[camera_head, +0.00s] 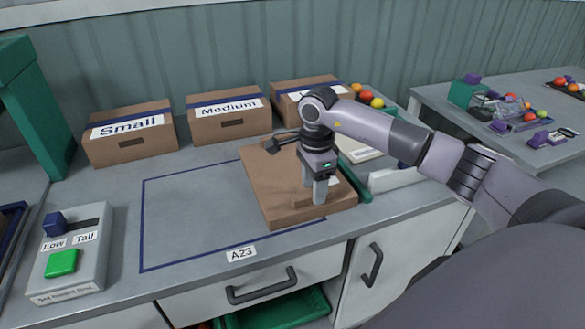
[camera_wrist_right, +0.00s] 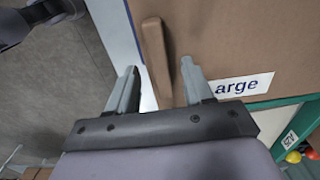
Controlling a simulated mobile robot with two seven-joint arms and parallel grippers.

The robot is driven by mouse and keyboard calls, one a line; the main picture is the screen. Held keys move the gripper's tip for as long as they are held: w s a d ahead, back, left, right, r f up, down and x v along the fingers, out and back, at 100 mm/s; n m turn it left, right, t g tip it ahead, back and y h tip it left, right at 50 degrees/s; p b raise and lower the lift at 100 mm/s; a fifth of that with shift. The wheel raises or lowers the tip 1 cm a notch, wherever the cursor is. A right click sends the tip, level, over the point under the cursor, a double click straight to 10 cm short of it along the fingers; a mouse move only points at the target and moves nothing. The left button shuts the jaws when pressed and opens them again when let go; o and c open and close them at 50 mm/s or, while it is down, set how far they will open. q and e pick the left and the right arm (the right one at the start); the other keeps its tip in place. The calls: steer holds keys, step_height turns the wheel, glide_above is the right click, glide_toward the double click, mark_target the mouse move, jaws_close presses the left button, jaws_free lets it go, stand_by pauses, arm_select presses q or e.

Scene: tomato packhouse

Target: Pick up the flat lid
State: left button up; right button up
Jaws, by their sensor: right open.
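The flat lid (camera_head: 262,180) is a brown cardboard sheet lying at the right part of the blue-outlined area. A raised brown bar (camera_wrist_right: 154,45) stands on it, and a white label reading "arge" (camera_wrist_right: 240,86) shows beside the bar in the wrist view. My right gripper (camera_head: 317,196) points down over the lid's front half. It is open; in the wrist view its fingers (camera_wrist_right: 158,75) are on either side of the bar, with gaps. Whether the fingertips touch the lid is unclear. My left gripper is not seen.
Boxes marked Small (camera_head: 104,148) and Medium (camera_head: 206,128) and a partly hidden third box (camera_head: 285,91) stand at the back. A button panel (camera_head: 75,262) is at front left. Tomatoes (camera_head: 366,96) lie behind my arm. The outlined area's left part (camera_head: 190,215) is clear.

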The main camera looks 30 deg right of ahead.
steer(key=shift+f, duration=0.95)
steer(key=shift+c, duration=0.3)
jaws_close()
steer(key=shift+r, duration=0.1)
